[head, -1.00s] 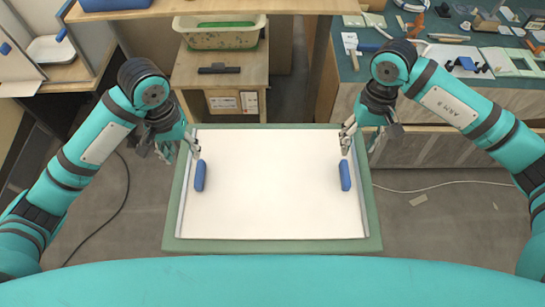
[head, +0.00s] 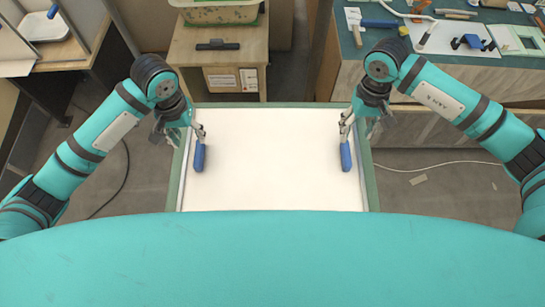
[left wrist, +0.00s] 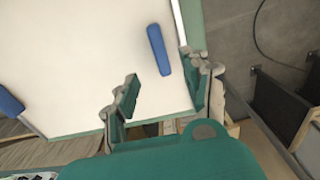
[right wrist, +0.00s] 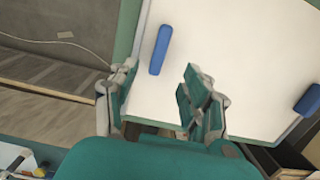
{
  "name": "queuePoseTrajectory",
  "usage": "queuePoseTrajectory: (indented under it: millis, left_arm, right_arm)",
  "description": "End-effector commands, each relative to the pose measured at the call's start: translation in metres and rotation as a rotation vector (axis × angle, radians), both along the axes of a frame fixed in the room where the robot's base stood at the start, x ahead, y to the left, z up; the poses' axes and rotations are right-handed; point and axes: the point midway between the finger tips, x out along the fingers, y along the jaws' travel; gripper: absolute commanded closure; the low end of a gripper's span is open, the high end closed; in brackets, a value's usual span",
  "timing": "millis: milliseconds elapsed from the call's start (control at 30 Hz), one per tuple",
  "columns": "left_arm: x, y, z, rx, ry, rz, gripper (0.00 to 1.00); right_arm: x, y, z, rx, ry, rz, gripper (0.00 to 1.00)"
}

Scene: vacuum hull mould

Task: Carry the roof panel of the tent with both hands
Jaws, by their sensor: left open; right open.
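The roof panel (head: 271,165) is a flat white sheet with a blue handle near each side, lying level inside a green frame (head: 175,185). My left gripper (head: 200,133) is open at the far end of the left handle (head: 199,158). In the left wrist view that handle (left wrist: 159,50) lies just beyond and between the spread fingers (left wrist: 160,80). My right gripper (head: 345,130) is open at the far end of the right handle (head: 346,158). In the right wrist view, the handle (right wrist: 160,50) lies ahead of the parted fingers (right wrist: 158,75). My body hides the panel's near edge.
A wooden stand (head: 218,55) with a bin (head: 220,12) stands behind the panel. A workbench (head: 440,45) with several tools is at the back right. A wooden cabinet (head: 75,50) stands at the left. A cable (head: 440,164) lies on the floor at right.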

Motion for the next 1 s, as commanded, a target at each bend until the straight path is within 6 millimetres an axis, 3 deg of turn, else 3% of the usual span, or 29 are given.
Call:
queuePoseTrajectory:
  millis: [300,500,700,1000]
  left_arm:
    - [-0.001,0.000,-0.065,0.000,0.004,0.001,0.52]
    - [0.000,0.000,-0.095,0.000,0.003,0.001,0.52]
    - [0.000,0.000,-0.108,0.000,0.000,0.000,0.52]
    - [0.000,0.000,-0.110,-0.001,-0.001,-0.001,0.52]
  right_arm:
    - [-0.009,0.000,-0.064,0.000,0.003,-0.002,0.52]
    - [-0.012,0.001,-0.094,0.001,0.002,-0.002,0.52]
    - [-0.013,0.001,-0.107,0.001,0.000,0.000,0.52]
    - [-0.013,0.000,-0.109,0.001,-0.001,0.000,0.52]
